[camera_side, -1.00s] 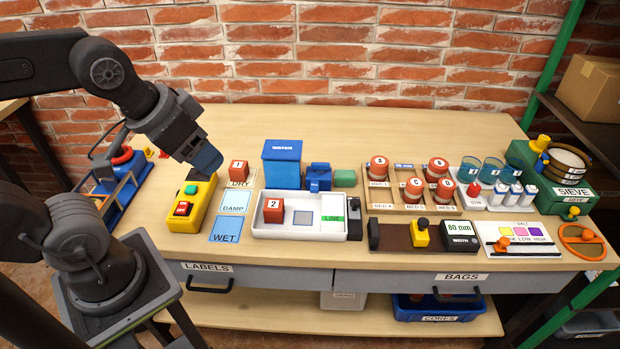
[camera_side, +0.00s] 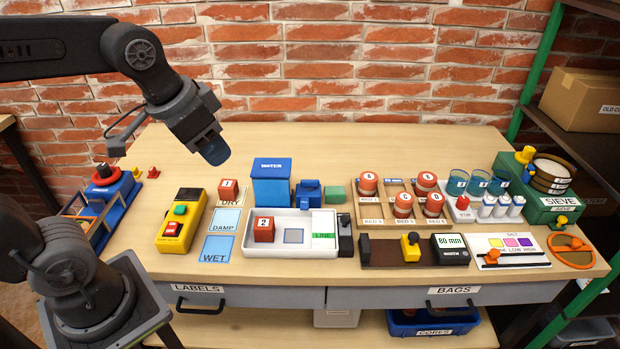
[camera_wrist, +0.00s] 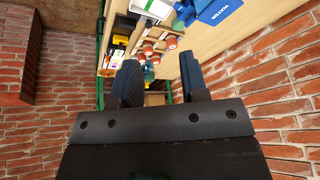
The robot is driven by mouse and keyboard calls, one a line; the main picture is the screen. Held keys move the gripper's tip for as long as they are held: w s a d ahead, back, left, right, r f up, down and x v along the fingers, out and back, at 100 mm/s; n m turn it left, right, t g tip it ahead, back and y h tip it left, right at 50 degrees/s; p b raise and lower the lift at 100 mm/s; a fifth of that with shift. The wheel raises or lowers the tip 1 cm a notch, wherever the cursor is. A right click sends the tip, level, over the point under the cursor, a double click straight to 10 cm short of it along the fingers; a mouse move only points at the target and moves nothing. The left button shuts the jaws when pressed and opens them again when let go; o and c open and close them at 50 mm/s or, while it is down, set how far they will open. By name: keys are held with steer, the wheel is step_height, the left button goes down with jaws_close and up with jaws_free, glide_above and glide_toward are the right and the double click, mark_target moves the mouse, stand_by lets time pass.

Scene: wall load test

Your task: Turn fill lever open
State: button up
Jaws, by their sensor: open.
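A blue tank labelled WATER (camera_side: 271,183) stands at the middle back of the bench. A smaller blue fitting (camera_side: 308,194) sits just right of it. I cannot make out a separate lever there, and no label reading fill is legible. My gripper (camera_side: 213,151) is in the air, left of the tank and higher than it, and touches nothing. In the wrist view its two dark fingers (camera_wrist: 160,80) are apart with nothing between them. The blue tank (camera_wrist: 218,10) shows there at the upper right edge.
A yellow button box (camera_side: 181,220) stands below and left of my gripper. A white tray (camera_side: 290,252) holding red block 2 is in front of the tank. A wooden rack (camera_side: 385,219) with red-topped cans is to the right. A brick wall (camera_side: 330,50) closes the back.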

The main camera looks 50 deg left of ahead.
steer(key=w+a+m+g, duration=0.2)
steer(key=w+m, duration=0.1)
steer(key=w, duration=0.8)
steer(key=m+g, duration=0.3)
steer(key=m, duration=0.2)
glide_above(310, 180)
step_height(310, 180, down, 13)
step_height(310, 180, down, 13)
steer(key=shift+r, duration=0.2)
steer(key=shift+c, duration=0.3)
jaws_close()
